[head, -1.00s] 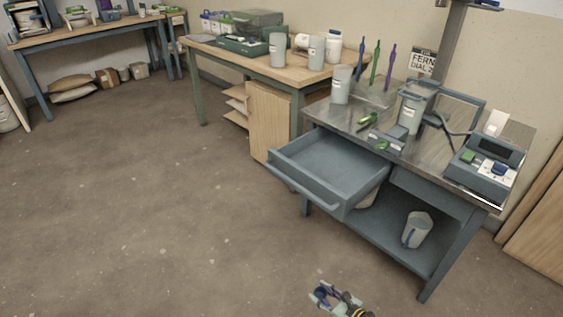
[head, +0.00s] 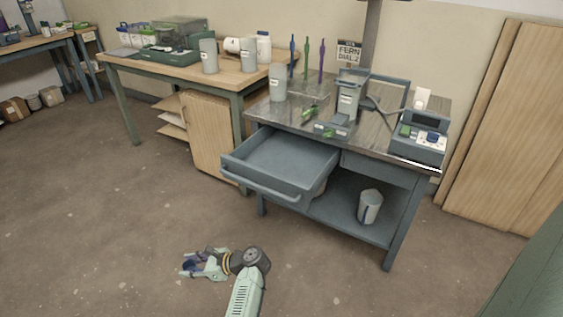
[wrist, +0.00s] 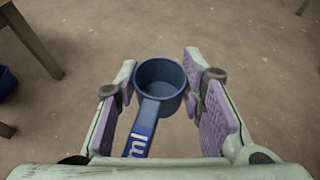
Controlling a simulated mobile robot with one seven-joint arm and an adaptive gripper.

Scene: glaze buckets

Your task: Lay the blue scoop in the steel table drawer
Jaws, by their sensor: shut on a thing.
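My gripper (head: 192,265) is low over the floor, in front of and left of the steel-topped table (head: 272,112). It is shut on the blue scoop (wrist: 147,118). In the wrist view the scoop's round, open cup lies between the fingertips (wrist: 160,66), and its handle with white lettering runs back toward the palm. In the head view the scoop is too small to make out clearly. The steel table's blue-grey drawer (head: 262,184) is pulled out, and its visible inside looks empty. My gripper is apart from the drawer, nearer the camera.
A grey jug (head: 370,206) stands on the lower shelf. On the steel top are a container (head: 278,83), a scale-like device (head: 419,137) and upright coloured tools (head: 307,60). A wooden bench (head: 176,76) adjoins at left. Wood panels (head: 497,125) lean at right. The floor before the drawer is clear.

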